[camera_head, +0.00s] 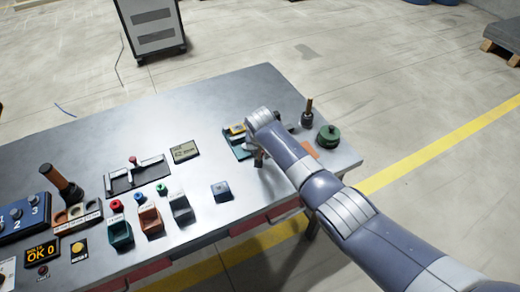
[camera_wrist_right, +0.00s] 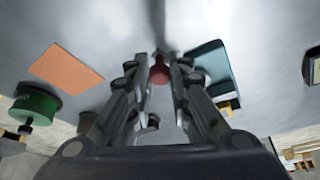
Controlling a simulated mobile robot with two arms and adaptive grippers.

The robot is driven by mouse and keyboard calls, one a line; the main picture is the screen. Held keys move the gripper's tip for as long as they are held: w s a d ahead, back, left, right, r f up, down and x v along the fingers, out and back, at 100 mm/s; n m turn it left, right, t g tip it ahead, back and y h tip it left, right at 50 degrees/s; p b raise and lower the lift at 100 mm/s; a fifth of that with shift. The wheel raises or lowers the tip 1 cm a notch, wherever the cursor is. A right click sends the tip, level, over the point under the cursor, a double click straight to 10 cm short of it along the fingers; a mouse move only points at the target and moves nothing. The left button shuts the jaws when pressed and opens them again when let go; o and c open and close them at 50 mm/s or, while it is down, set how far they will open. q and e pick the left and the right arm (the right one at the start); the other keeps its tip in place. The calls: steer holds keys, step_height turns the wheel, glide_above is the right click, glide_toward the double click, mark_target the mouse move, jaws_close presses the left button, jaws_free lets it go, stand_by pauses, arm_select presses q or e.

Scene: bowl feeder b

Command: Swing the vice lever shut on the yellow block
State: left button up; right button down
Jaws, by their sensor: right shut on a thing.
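The teal vice (camera_head: 233,139) stands toward the right part of the table, partly hidden behind my right arm. The yellow block (camera_head: 237,129) shows at its far side. In the right wrist view the teal vice body (camera_wrist_right: 212,62) is right of the fingers, with the yellow block (camera_wrist_right: 228,104) at its lower end. My right gripper (camera_head: 258,158) is low beside the vice. In the wrist view its fingers (camera_wrist_right: 160,72) are shut on a red knob (camera_wrist_right: 159,70), which looks like the lever's end. The lever's shaft is mostly hidden. My left gripper is out of view.
A green round container (camera_head: 328,136) and a wooden-handled tool (camera_head: 307,114) stand right of my arm, near an orange mat (camera_wrist_right: 66,72). A display (camera_head: 184,151), a slide fixture (camera_head: 137,175) and several coloured bins (camera_head: 150,219) are left. The table's far middle is clear.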

steer(key=shift+a+r, duration=0.1)
steer(key=shift+a, duration=0.15)
steer(key=c, duration=1.5)
jaws_free()
steer(key=shift+o, duration=0.2)
steer(key=v, duration=1.2)
